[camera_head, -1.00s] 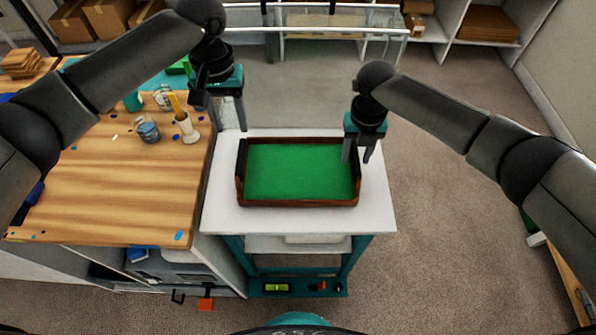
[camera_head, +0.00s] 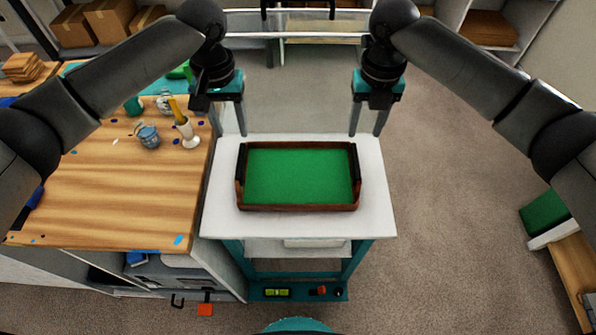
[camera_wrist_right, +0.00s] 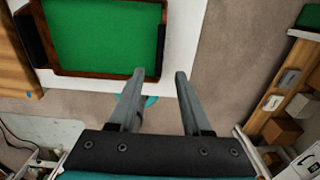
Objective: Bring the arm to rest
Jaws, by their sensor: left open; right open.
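My right gripper (camera_head: 367,119) is open and empty, raised beyond the far right corner of the white-topped cart. In the right wrist view its two fingers (camera_wrist_right: 159,95) are apart with nothing between them. My left gripper (camera_head: 229,121) is open and empty near the cart's far left corner, beside the wooden bench. A wooden tray (camera_head: 297,208) with a green inside and dark end handles sits on the white cart top (camera_head: 376,200). The tray also shows in the right wrist view (camera_wrist_right: 105,74), ahead of the fingertips and apart from them.
The wooden bench (camera_head: 120,200) at left holds a blue-grey cup (camera_head: 148,136) and a white cup (camera_head: 189,138) with sticks, close to my left gripper. A railed frame (camera_head: 295,36) stands behind. Floor (camera_head: 450,180) right of the cart is clear.

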